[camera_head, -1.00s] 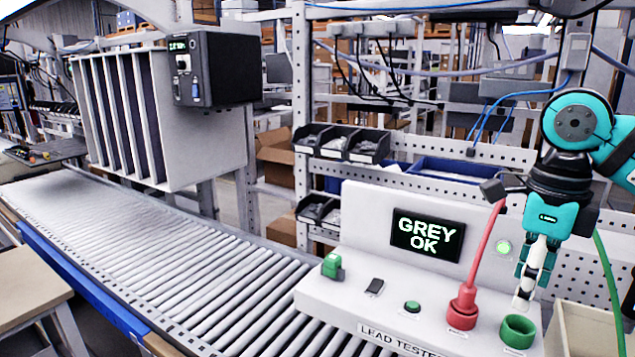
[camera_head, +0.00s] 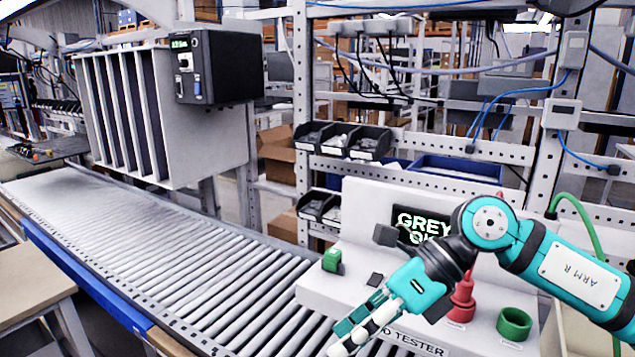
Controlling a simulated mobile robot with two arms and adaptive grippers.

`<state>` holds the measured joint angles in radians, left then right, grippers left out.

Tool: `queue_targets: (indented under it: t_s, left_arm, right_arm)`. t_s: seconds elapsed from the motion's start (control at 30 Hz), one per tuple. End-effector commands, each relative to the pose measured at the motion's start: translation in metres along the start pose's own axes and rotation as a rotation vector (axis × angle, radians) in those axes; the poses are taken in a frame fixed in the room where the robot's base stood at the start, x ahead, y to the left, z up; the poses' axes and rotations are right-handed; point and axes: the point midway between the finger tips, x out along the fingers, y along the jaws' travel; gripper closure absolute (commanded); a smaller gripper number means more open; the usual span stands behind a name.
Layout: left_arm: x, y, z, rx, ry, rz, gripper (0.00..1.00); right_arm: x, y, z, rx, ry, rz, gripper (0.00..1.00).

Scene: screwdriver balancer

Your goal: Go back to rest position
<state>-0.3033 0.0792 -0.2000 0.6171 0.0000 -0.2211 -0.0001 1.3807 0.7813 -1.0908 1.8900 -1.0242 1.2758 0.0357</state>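My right gripper (camera_head: 362,330) is in front of the lead tester (camera_head: 472,340), over its front edge, pointing down and to the left. Its fingers look close together, but the angle hides whether they are shut, and I see nothing held in them. My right arm crosses the tester and covers part of its screen (camera_head: 412,218), which shows "GREY" and part of "OK". The red socket (camera_head: 461,303) is partly hidden behind the arm. The green socket (camera_head: 514,324) stands clear at the right. My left gripper is not in view.
A roller conveyor (camera_head: 180,265) runs along the left of the tester. A small green part (camera_head: 332,260) sits on the tester's left end. Black bins (camera_head: 369,143) stand on the rack behind. A green cable (camera_head: 590,235) hangs at the right.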

Motion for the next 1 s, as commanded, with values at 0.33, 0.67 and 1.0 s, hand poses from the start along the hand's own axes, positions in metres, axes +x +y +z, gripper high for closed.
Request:
queue_targets:
  t_s: [0.33,0.67,1.0]
  left_arm:
    - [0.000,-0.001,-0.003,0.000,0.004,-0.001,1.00]
    - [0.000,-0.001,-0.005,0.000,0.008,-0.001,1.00]
    - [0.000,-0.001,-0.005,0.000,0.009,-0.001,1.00]
  right_arm:
    - [0.006,0.067,0.101,0.499,-0.895,0.768,0.43]
    - [-0.030,-0.104,0.011,1.554,-1.654,0.950,0.43]
    - [0.057,-0.168,-0.212,-2.361,1.787,-0.510,0.43]
